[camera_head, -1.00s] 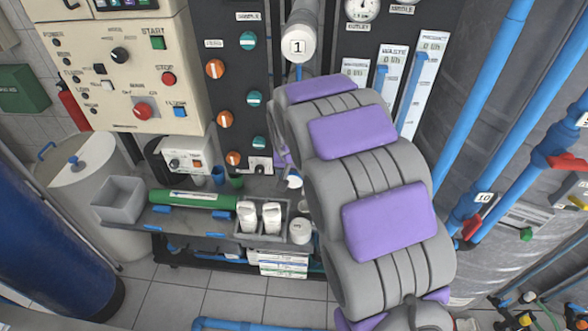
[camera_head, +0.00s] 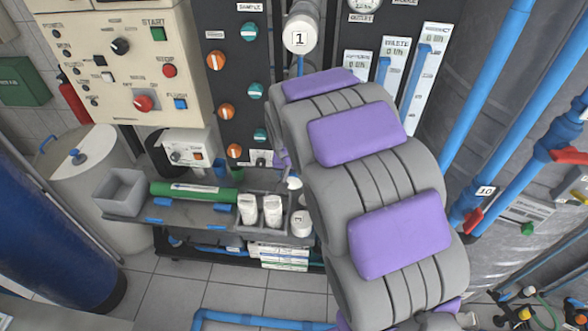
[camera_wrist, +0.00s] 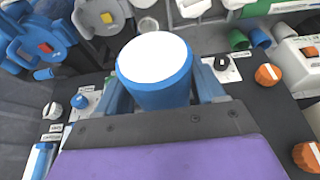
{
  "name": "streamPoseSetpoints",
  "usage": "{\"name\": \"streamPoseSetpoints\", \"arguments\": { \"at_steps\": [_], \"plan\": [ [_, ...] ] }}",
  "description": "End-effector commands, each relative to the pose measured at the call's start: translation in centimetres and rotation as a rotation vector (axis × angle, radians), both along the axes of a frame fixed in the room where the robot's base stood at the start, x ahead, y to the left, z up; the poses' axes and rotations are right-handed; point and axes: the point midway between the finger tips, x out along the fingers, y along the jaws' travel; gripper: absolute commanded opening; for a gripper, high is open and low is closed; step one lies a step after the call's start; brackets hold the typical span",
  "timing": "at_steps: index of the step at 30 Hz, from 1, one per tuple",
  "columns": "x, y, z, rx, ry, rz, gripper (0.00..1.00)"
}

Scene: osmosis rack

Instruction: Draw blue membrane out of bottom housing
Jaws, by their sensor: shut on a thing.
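The blue membrane (camera_wrist: 155,88) is a blue cylinder with a round white end facing the wrist camera. My gripper (camera_wrist: 163,92) is shut on it, with one blue-grey finger on each side. The far end of the membrane is hidden behind its near end, so I cannot tell how much of it sits in a housing. In the head view my grey and purple arm covers the membrane and most of the gripper. A white housing end marked 1 (camera_head: 300,35) shows above the arm. The bottom housing cannot be made out.
The dark panel with orange and teal knobs (camera_head: 219,61) stands behind the arm. A low shelf (camera_head: 200,214) holds a green cylinder (camera_head: 193,193), a grey bin (camera_head: 120,190) and white bottles (camera_head: 272,211). Blue pipes (camera_head: 478,110) run at right.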

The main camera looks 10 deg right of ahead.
Motion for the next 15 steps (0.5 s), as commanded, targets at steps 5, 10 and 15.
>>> {"name": "streamPoseSetpoints", "arguments": {
  "at_steps": [5, 10, 15],
  "plan": [
    [-0.5, 0.2, 0.1, 0.000, -0.002, 0.000, 0.24],
    [-1.0, 0.3, 0.1, 0.000, -0.001, 0.000, 0.24],
    [-1.6, 0.5, 0.1, -0.002, -0.001, 0.001, 0.24]
  ]
}}
